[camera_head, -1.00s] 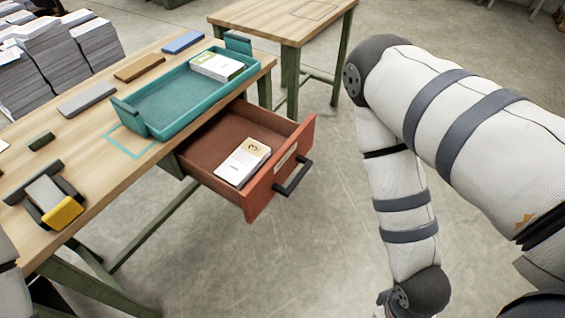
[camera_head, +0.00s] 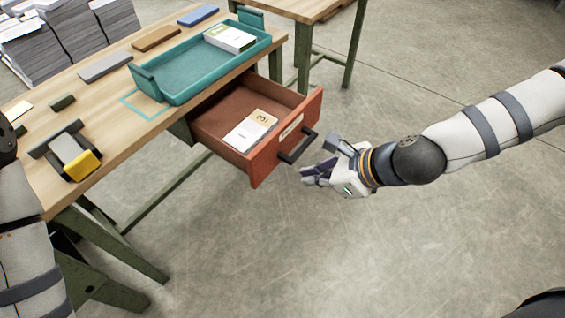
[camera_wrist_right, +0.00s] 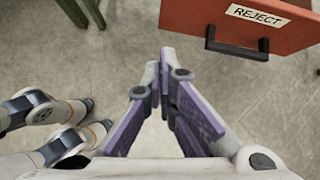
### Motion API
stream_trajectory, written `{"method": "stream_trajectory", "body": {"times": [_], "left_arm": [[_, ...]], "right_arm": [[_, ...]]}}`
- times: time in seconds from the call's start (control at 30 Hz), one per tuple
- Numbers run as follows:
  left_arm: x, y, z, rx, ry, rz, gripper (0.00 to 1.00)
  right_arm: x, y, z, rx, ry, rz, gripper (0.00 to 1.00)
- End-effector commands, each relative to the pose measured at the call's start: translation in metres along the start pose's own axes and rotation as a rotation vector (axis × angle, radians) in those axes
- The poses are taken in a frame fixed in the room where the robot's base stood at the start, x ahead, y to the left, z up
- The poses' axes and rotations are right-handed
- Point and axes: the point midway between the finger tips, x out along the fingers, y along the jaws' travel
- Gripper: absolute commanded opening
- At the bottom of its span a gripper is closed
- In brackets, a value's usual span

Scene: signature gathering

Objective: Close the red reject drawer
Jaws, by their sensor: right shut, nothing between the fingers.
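The red reject drawer (camera_head: 272,153) stands pulled out from under the wooden table, with a white stack of cards (camera_head: 250,131) inside. Its dark handle (camera_head: 298,147) sits on the front face. In the right wrist view the drawer front (camera_wrist_right: 285,28) shows its REJECT label at the top right. My right gripper (camera_head: 308,174) is just right of and below the handle in the head view, apart from it. Its purple-padded fingers also show in the right wrist view (camera_wrist_right: 166,58), shut and empty, pointing toward the drawer side. My left gripper is out of view; part of my left arm shows at the left edge.
A teal tray (camera_head: 168,98) holding a card box (camera_head: 230,38) sits on the wooden table (camera_head: 108,128) above the drawer. Several small blocks and a yellow-ended device (camera_head: 82,165) lie there too. A second table (camera_head: 292,8) stands behind.

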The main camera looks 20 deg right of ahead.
Motion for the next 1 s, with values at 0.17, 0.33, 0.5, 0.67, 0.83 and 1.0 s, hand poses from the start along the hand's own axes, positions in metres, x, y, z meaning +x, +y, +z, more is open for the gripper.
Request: {"method": "stream_trajectory", "body": {"times": [0.17, 0.33, 0.5, 0.67, 0.83, 1.0], "left_arm": [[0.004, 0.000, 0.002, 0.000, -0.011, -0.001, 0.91], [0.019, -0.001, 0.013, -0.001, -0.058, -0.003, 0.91], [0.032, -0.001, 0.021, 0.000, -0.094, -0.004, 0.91], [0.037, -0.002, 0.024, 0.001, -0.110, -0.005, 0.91], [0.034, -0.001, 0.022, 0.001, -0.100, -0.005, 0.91], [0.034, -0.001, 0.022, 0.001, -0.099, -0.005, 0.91]], "right_arm": [[-0.003, -0.029, 0.017, 0.168, -0.062, -0.052, 0.00], [0.032, -0.027, 0.013, 0.168, -0.052, -0.045, 0.00], [0.069, -0.029, 0.016, 0.166, -0.053, -0.045, 0.00], [0.098, -0.032, 0.025, 0.161, -0.059, -0.049, 0.00], [0.111, -0.037, 0.046, 0.159, -0.063, -0.053, 0.00], [0.117, -0.039, 0.052, 0.162, -0.062, -0.052, 0.00]]}}
